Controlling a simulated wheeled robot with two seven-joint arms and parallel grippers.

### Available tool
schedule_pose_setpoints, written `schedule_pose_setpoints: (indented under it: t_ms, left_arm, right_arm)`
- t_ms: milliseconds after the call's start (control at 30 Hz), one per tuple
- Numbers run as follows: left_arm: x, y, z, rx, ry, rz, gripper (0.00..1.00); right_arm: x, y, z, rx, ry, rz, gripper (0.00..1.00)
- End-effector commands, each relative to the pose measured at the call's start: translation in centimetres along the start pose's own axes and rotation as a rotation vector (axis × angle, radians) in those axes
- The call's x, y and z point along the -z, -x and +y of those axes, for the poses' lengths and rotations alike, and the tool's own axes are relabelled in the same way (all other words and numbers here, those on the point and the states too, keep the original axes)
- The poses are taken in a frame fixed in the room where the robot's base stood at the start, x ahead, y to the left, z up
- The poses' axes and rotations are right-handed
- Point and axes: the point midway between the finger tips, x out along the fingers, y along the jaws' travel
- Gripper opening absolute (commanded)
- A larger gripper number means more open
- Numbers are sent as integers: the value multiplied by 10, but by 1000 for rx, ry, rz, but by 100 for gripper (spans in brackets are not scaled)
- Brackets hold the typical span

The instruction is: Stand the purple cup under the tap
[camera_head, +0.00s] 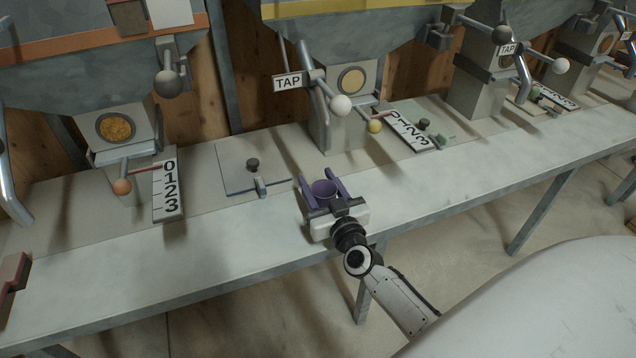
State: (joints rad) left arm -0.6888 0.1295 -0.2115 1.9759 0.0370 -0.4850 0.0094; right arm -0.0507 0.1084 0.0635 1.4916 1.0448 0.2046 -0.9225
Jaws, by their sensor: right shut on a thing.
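The purple cup (324,191) is upright between the two fingers of my right gripper (319,181), which is shut on it. The gripper and cup are over the front part of the bench. The nearest tap, marked by a TAP sign (289,82), has a lever with a white ball (340,104) and stands behind the cup. The cup is in front of this tap's grey base, not beneath it. Whether the cup touches the bench cannot be told. A second TAP sign (507,48) hangs further right. My left gripper is not in view.
The grey bench (240,228) runs across the view. A plate with a black knob (252,164) lies left of the cup. A red block (12,280) sits at far left.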

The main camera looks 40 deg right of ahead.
Motion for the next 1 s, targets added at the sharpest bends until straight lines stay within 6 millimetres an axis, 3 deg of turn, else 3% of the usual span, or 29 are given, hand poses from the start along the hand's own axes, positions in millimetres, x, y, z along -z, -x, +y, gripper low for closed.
schedule_pose_setpoints:
  t_ms: [67, 100, 200, 567, 767, 1000]
  left_arm:
    - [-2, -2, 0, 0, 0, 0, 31]
    - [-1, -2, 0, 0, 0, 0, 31]
    - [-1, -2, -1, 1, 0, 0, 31]
    - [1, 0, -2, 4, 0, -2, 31]
    - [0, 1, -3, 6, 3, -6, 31]
    - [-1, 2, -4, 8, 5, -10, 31]
  right_arm:
    - [-4, 0, 0, 0, 1, -1, 25]
    - [-3, 0, 0, 0, 0, -1, 49]
    - [-3, 0, 0, 0, 0, -1, 65]
    - [3, 0, 0, 0, -1, 0, 65]
    - [0, 34, 0, 1, 1, -4, 65]
    - [-1, 86, 0, 0, 1, -4, 65]
